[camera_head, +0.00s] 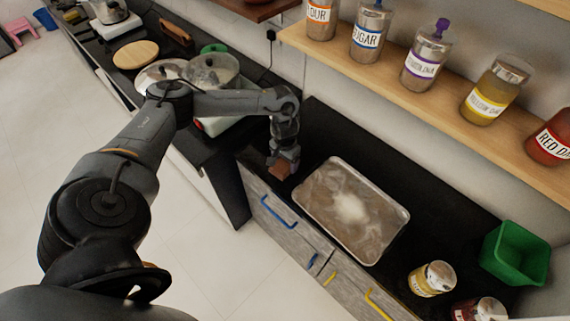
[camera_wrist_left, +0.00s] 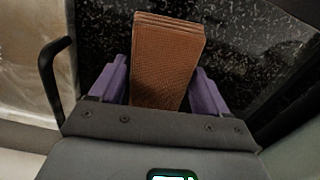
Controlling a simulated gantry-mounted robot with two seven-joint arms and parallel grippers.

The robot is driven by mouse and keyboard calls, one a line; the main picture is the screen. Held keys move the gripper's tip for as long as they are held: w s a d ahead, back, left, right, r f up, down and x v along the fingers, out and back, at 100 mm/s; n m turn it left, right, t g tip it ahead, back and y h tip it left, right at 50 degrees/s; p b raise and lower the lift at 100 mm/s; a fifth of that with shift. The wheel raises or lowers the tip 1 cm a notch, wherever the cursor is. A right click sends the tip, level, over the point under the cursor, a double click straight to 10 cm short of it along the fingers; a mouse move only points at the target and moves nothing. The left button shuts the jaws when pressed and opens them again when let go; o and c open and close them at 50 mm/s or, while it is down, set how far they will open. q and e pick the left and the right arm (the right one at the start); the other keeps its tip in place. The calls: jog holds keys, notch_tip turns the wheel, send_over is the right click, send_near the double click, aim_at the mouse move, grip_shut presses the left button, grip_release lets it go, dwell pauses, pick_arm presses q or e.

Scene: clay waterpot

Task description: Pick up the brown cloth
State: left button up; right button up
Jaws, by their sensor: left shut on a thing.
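The brown cloth (camera_wrist_left: 167,62) is a folded stack with several layers at its far edge. In the left wrist view it lies between the purple fingers of my left gripper (camera_wrist_left: 162,85), which is shut on it. In the head view the cloth (camera_head: 279,171) shows as a small brown patch under my left gripper (camera_head: 281,160), at the left end of the black counter. I cannot tell whether the cloth still touches the counter. My right gripper is not in view.
A metal tray (camera_head: 322,190) with white powder lies just right of the cloth. A green bin (camera_head: 517,253) and jars (camera_head: 432,279) stand farther right. A shelf of labelled jars (camera_head: 425,57) hangs above. Pots and a glass lid (camera_head: 212,70) stand on the stove side.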

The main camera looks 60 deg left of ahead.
pick_arm(q)
jog(key=shift+r, duration=0.6)
notch_tip(320, 180, up, 3)
jog(key=shift+f+p, duration=0.1)
jog(key=shift+p, duration=0.4)
jog(key=w+d+r+p, duration=0.1)
jog(key=d+r+p, duration=0.1)
jog(key=d, duration=0.3)
jog(key=w+d+r+p, duration=0.2)
jog(key=d+r, duration=0.3)
jog(key=d, duration=0.1)
jog(key=shift+w+p, duration=0.3)
